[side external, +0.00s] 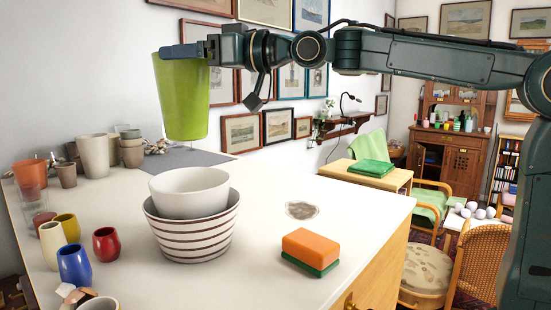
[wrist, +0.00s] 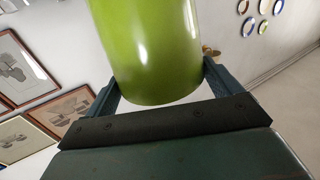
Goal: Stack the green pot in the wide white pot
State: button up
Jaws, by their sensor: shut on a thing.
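My gripper (side external: 187,51) is shut on the green pot (side external: 183,103) near its rim and holds it upright, high above the counter. In the wrist view the green pot (wrist: 150,55) fills the space between the two fingers. The wide white pot (side external: 189,192) stands on the counter, nested in a striped bowl (side external: 193,237); its inside is mostly out of sight. The green pot hangs above and slightly left of the white pot, with a clear gap between them in the side view. The pot's far side is hidden.
An orange and green sponge (side external: 310,250) lies right of the bowls, beside a stain (side external: 302,210). Several small coloured cups, such as a blue one (side external: 74,265), stand at the left. Beige pots (side external: 94,156) stand behind them. The counter's front right is mostly free.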

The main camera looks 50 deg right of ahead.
jog(key=shift+s+a, duration=0.1)
notch_tip(320, 180, down, 16)
jog(key=shift+r, duration=0.2)
dwell(0.6)
jog(key=shift+f, duration=2.45)
jog(key=o, duration=1.5)
jog(key=shift+f, duration=0.15)
